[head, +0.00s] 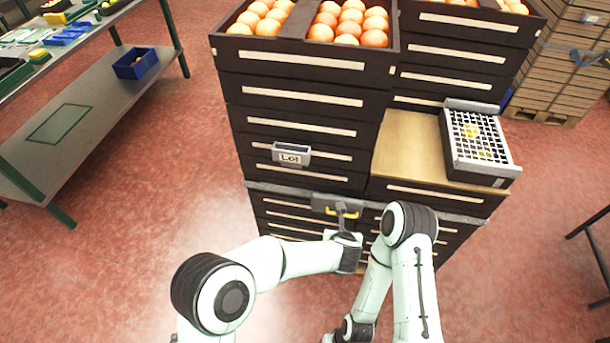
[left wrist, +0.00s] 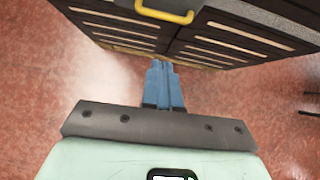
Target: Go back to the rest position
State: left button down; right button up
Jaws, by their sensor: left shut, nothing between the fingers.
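My left gripper (head: 341,210) reaches toward the front of the dark crate stack in the head view. In the left wrist view its blue fingers (left wrist: 163,82) are together with nothing between them. A yellow handle (left wrist: 166,15) on the stack lies beyond the fingertips, with a gap in the picture. In the head view the gripper partly covers this handle (head: 328,211). My right arm (head: 408,260) is folded at the right, its lower part running to the bottom edge. My right gripper does not show.
The crate stack (head: 290,80) stands close ahead, with oranges (head: 350,22) on top, a label holder reading "Lot" (head: 291,155) and a metal grid box (head: 480,138) at right. A shelved table (head: 85,90) stands at left. Red floor (head: 150,190) is open between.

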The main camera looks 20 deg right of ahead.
pick_arm(q)
jog(key=shift+a, duration=0.1)
jog(key=s+a+f+m+g+p, duration=0.1)
jog(key=a+f+m, duration=0.4)
jog(key=a, duration=0.3)
jog(key=s+a+f+m+g+y+p, duration=0.1)
jog(key=a+f+m, duration=0.35)
jog(key=a, duration=0.35)
jog(key=s+a+f+m+g, duration=0.1)
jog(key=a+f+m, duration=0.3)
jog(key=a+f, duration=0.3)
jog(key=s+a+m+g+p, duration=0.1)
jog(key=s+a+m+g, duration=0.1)
jog(key=s+a+m, duration=0.4)
jog(key=s+a+m+g+h+p, duration=0.1)
jog(key=s+a+m, duration=0.5)
jog(key=s, duration=0.8)
jog(key=shift+s+a+f+m+g, duration=0.25)
jog(key=shift+a+f+m+g, duration=0.15)
jog(key=shift+a+g, duration=0.45)
pick_arm(e)
jog(key=r, duration=0.1)
jog(key=w+r, duration=0.1)
jog(key=r, duration=0.1)
jog(key=w+r, duration=0.1)
jog(key=shift+r, duration=0.35)
